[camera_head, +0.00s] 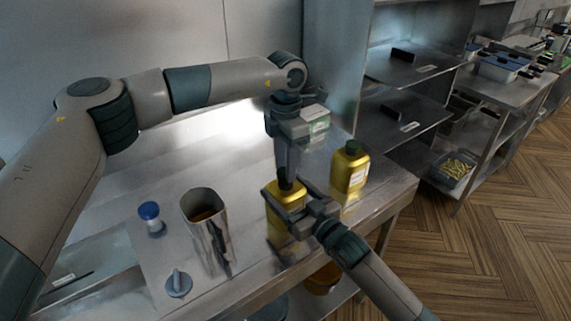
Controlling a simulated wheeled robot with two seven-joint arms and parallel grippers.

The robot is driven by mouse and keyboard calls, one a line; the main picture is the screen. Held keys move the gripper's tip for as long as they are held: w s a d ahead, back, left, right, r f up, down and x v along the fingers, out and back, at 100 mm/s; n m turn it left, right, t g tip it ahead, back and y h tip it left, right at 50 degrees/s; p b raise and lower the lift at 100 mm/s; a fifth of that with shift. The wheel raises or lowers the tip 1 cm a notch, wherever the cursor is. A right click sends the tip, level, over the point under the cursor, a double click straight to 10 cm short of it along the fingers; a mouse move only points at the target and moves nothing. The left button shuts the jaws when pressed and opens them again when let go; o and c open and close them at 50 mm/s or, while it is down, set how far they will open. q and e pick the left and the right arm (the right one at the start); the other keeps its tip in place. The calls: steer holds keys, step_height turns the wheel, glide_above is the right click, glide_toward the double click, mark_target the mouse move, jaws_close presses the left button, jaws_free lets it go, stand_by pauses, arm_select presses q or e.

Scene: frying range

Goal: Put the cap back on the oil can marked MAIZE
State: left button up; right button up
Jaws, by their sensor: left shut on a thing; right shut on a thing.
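A yellow oil can (284,220) stands upright near the front edge of the steel counter. My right gripper (283,199) is shut on this can near its shoulder. My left gripper (284,176) points down over the can and is shut on a dark cap (284,184). The cap is at the can's mouth; I cannot tell whether it is seated or just above. A second yellow can (350,169) with a dark green cap stands to the right, apart from both grippers. The markings on both cans are too small to read, so I cannot tell which says MAIZE.
A tall metal container (206,226) with brownish contents stands left of the held can. A small blue-topped shaker (150,215) and a grey knob-like object (178,283) are further left. Steel shelves (405,62) rise behind on the right. The counter's back left is clear.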

arm_select(q)
steer(key=shift+f, duration=0.55)
arm_select(e)
steer(key=c, duration=0.6)
arm_select(q)
steer(key=m, duration=1.4)
arm_select(e)
steer(key=shift+f, duration=0.1)
arm_select(q)
steer(key=m, duration=0.5)
steer(key=shift+m, duration=0.4)
steer(key=m, duration=1.2)
steer(key=shift+m, duration=0.4)
